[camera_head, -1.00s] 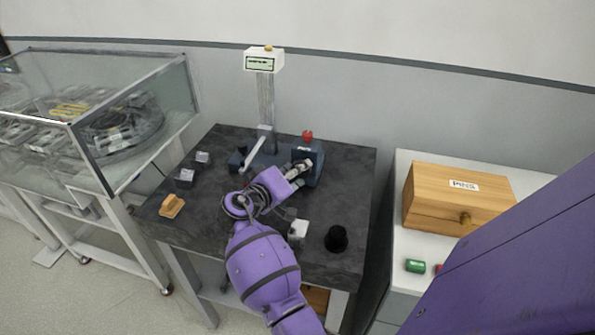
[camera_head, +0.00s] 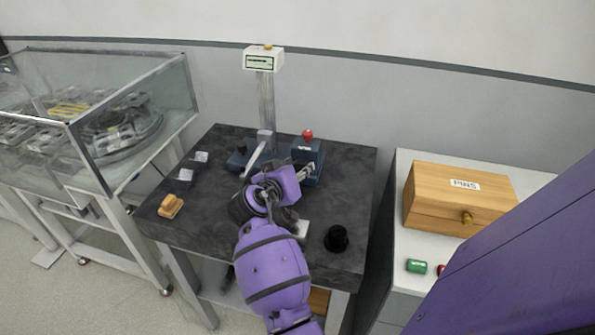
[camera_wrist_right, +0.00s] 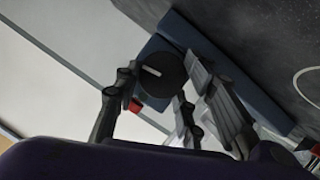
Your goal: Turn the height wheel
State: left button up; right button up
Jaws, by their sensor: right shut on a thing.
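The height wheel is a dark round disc with a pale stripe (camera_wrist_right: 160,74), on a dark blue block in the right wrist view. My right gripper (camera_wrist_right: 158,85) has its fingers on both sides of the wheel and is shut on it. In the head view the blue block (camera_head: 306,156) stands at the back of the dark table, with a red knob (camera_head: 308,134) on top. My left gripper is not in view.
A black round piece (camera_head: 337,238), a light block (camera_head: 302,229) and a wooden piece (camera_head: 171,206) lie on the table. A glass case (camera_head: 130,95) stands left, a wooden box (camera_head: 455,197) right.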

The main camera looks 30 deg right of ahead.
jog(key=shift+s+d+r+m+t+y, duration=0.15)
jog(key=shift+m+t+y, duration=0.4)
jog(key=shift+m, duration=0.55)
jog(key=shift+d, duration=0.1)
jog(key=o, duration=1.1)
jog(key=shift+s+a, duration=0.1)
jog(key=shift+a, duration=0.2)
jog(key=v, duration=1.1)
jog(key=shift+s+r, duration=0.2)
jog(key=shift+s, duration=0.05)
